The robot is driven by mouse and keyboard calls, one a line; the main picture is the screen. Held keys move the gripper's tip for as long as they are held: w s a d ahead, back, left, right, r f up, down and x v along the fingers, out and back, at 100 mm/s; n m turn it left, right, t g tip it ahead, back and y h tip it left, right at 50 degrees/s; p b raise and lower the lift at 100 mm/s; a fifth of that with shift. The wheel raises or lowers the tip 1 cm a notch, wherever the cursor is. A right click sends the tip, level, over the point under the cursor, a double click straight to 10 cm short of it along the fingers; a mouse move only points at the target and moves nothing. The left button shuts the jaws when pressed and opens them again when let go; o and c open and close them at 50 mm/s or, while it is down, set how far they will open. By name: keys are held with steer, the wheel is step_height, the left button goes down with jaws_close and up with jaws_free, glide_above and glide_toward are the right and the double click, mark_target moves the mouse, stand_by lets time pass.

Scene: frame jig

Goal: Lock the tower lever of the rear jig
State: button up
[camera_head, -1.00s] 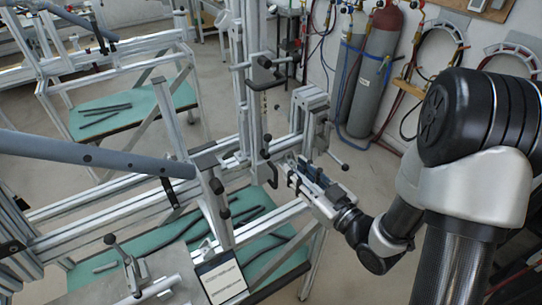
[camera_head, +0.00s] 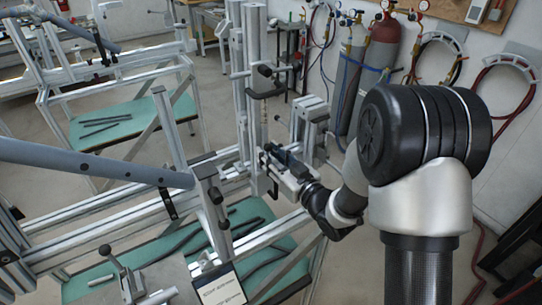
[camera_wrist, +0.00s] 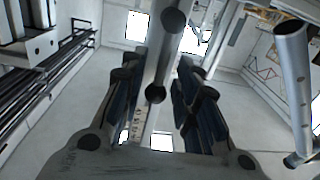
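The tower of the jig (camera_head: 254,35) is an upright aluminium post near the middle of the head view. It carries a black knob (camera_head: 264,71) and dark fittings partway up. My gripper (camera_head: 270,152) is at the tower's lower part, reaching in from the right. In the wrist view, which looks upward, the two blue-and-black fingers of my gripper (camera_wrist: 158,78) stand apart. A round black knob (camera_wrist: 155,94) shows between them, with a grey post behind it and another black knob (camera_wrist: 173,20) higher up. I cannot tell whether the fingers touch the lower knob. A dark handle (camera_head: 272,185) hangs just below the gripper.
A grey tube (camera_head: 90,160) crosses the left of the head view. A small clamp lever (camera_head: 120,270) and a tablet-like panel (camera_head: 219,286) are at the front. Green shelves (camera_head: 105,120) hold dark rods. Gas cylinders (camera_head: 377,65) stand by the back wall.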

steer(key=shift+c, duration=0.5)
jaws_close()
